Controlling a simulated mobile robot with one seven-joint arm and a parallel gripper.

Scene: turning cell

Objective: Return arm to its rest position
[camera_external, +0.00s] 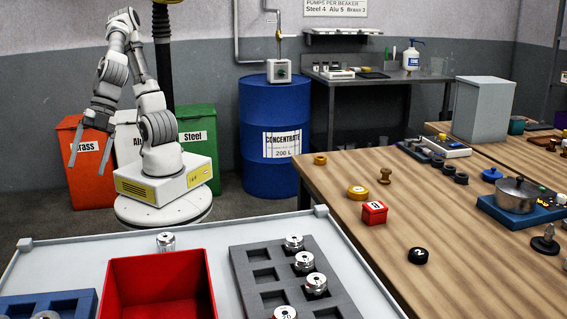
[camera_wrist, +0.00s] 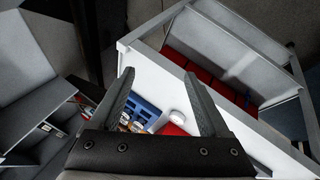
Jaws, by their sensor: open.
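My arm stands on its white and yellow base at the left of the external view, its upper links raised and folded. My gripper (camera_external: 89,158) points downward in front of the red Brass bin (camera_external: 75,185) as seen from this camera. In the wrist view my gripper (camera_wrist: 158,76) has its two dark fingers spread wide apart with nothing between them. Below and beyond the fingers a white surface with a blue tray (camera_wrist: 147,110) and part of a red box (camera_wrist: 172,130) shows.
A grey slotted tray (camera_external: 240,262) with several metal pieces and a red box (camera_external: 160,270) lie on the white table in front. A blue Concentrate drum (camera_external: 262,175) and a green Steel bin (camera_external: 205,125) stand near my base. The wooden table (camera_external: 330,185) is at right.

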